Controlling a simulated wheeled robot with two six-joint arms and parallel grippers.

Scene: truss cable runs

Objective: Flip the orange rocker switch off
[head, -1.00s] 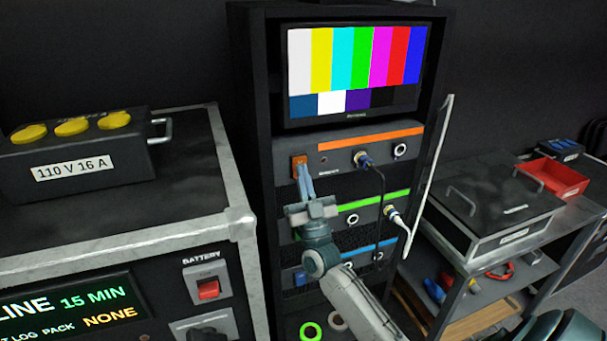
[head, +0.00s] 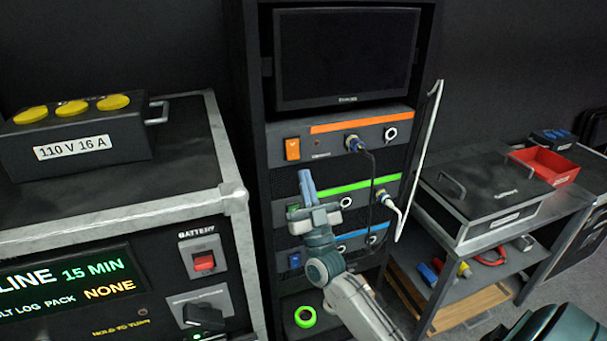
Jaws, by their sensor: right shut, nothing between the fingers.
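The orange rocker switch (head: 292,149) sits at the left end of the top rack unit, the one with the orange stripe (head: 366,122). It is uncovered and nothing touches it. My right gripper (head: 307,178) is shut and empty. Its fingertips point up, below and slightly right of the orange switch, in front of the gap above the green-striped unit. The monitor (head: 346,58) above is dark. My left gripper is out of view.
A thin white-edged panel (head: 420,160) stands at the rack's right side. A blue switch (head: 295,261) sits lower. A flight case with a red battery switch (head: 204,263) stands left.

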